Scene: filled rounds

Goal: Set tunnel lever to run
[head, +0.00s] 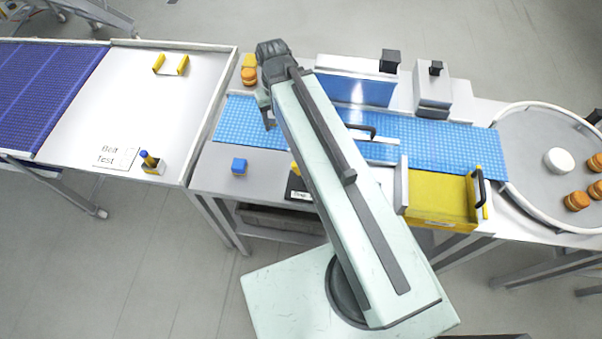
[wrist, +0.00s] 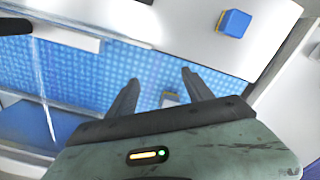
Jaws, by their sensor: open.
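My gripper (head: 267,112) is open and empty above the left end of the blue belt (head: 233,122), its near side partly behind my arm. In the wrist view, its two dark fingers (wrist: 160,82) are apart over the blue belt (wrist: 85,72). A blue-fronted tunnel-like housing (head: 345,90) stands at the belt's back edge, with a black block (head: 390,61) at its top right. A grey box with a black knob (head: 436,68) stands to its right. I cannot tell which part is the tunnel lever, or its setting. A small grey part (wrist: 170,99) shows between the fingers.
A blue button block (head: 239,166) sits in front of the belt. A yellow tray (head: 440,200) and round table (head: 525,130) with orange rounds (head: 577,201) are right.

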